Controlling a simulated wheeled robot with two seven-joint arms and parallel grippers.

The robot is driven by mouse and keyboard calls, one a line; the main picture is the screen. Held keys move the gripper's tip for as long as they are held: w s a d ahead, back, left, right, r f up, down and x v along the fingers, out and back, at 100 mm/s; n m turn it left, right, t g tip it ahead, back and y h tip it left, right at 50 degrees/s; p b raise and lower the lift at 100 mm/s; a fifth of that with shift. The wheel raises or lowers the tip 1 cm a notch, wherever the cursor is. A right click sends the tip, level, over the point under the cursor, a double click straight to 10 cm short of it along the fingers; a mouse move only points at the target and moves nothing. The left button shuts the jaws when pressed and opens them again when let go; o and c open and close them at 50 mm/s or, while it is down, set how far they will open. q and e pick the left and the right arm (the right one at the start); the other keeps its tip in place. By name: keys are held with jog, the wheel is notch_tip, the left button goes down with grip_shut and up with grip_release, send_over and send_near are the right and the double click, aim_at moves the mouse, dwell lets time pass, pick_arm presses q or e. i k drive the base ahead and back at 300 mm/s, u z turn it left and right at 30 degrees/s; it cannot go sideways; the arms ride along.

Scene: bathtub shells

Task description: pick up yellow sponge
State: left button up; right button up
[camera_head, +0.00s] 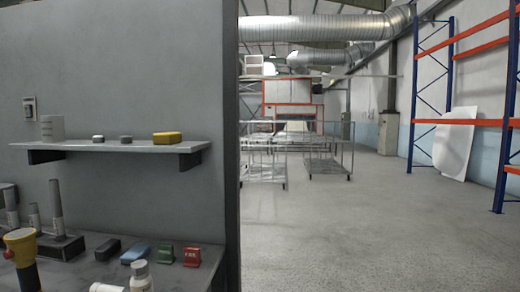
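A yellow block (167,138), which looks like the yellow sponge, lies at the right part of a grey wall shelf (125,147). Its top is yellow and its lower edge looks darker. It sits a little in from the shelf's right end, with nothing in front of it. Neither of my grippers shows in the head view.
On the shelf stand a grey cup (52,129) and small round pieces (98,138). The bench below holds a blue block (134,253), green (165,254) and red (192,256) items, and white bottles (140,277). Open floor (350,230) lies right of the wall (231,200).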

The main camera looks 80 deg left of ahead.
aim_at(167, 139)
jog(key=u, duration=1.1)
jog(key=i, duration=1.45)
jog(key=u, duration=1)
jog(key=i, duration=0.65)
jog(key=u, duration=1.1)
